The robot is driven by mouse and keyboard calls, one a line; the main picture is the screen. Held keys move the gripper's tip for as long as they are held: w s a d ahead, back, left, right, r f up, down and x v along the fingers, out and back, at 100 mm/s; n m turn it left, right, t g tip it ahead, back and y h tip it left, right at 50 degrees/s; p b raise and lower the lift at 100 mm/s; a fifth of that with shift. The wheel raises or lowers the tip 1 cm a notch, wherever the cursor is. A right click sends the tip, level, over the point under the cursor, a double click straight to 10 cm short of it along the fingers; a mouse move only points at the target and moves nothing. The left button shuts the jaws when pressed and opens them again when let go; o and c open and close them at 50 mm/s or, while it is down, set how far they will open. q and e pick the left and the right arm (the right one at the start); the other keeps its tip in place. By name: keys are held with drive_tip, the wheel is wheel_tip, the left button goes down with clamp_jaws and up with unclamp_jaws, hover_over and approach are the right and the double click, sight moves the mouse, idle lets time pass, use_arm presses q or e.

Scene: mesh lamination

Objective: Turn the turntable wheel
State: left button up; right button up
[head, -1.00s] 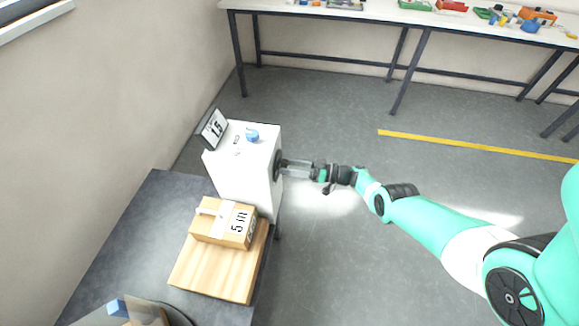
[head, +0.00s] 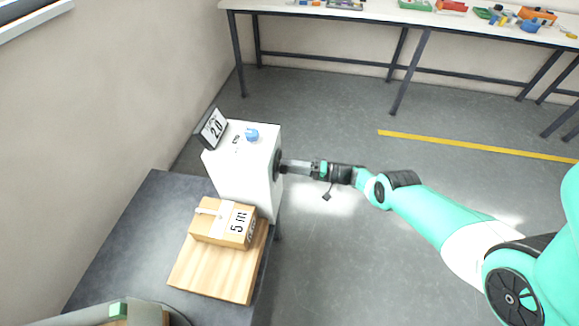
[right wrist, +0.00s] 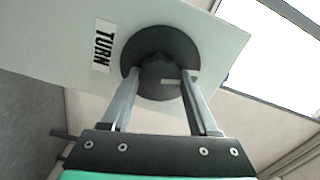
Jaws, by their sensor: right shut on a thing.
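A white box-shaped machine (head: 240,180) stands on the dark table. Its black round wheel (head: 277,163) is on the right side face. In the right wrist view the wheel (right wrist: 160,62) has a dark knob at its centre, beside a "TURN" label (right wrist: 104,45). My right gripper (head: 287,166) is shut on the knob of this wheel, with a finger on each side of it in the right wrist view (right wrist: 160,85). A small display (head: 213,128) on the machine's top reads 2.0. My left gripper is not in view.
A cardboard box (head: 222,222) marked "5" lies on a wooden board (head: 210,272) in front of the machine. The dark table (head: 130,235) runs along the left wall. A long workbench (head: 380,22) with colourful items stands at the back. The floor right of the machine is clear.

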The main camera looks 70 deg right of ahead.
drive_tip(key=shift+m, duration=1.3)
drive_tip(key=o, duration=1.4)
drive_tip(key=p+v, duration=0.1)
drive_tip(key=v, duration=1)
drive_tip(key=shift+s+d+p, duration=0.15)
drive_tip(key=shift+s+p, duration=0.2)
